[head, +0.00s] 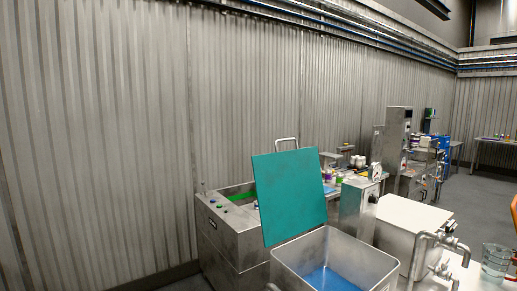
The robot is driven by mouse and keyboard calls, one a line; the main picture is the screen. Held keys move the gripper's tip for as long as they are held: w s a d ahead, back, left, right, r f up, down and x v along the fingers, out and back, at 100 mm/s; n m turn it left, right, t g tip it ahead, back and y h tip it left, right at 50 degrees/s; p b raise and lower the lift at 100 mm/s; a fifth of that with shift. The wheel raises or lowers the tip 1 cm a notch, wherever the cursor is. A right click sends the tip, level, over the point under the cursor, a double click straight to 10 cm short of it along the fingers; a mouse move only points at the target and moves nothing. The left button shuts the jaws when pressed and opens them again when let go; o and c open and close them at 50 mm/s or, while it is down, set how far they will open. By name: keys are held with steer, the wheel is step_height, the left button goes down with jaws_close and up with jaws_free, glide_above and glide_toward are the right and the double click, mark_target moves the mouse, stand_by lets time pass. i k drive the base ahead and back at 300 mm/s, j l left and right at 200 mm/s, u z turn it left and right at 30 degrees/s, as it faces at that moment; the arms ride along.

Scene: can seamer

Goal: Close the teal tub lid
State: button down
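The teal lid (289,194) stands raised and nearly upright at the back left edge of an open metal tub (345,247). The tub's inside shows a blue floor or content. A metal loop handle (287,143) shows just above the lid's top edge; I cannot tell whether it belongs to the lid. The tub's front part is cut off by the bottom of the head view. My gripper is not in view.
A metal cabinet (222,232) with buttons stands left behind the lid. A white-topped box (411,216) and metal taps (437,245) are right of the tub, with a clear container (496,259) at far right. Machines line the corrugated wall.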

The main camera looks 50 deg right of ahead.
mark_target(289, 186)
steer(key=i+j+z, duration=0.4)
steer(key=i+j, duration=1.05)
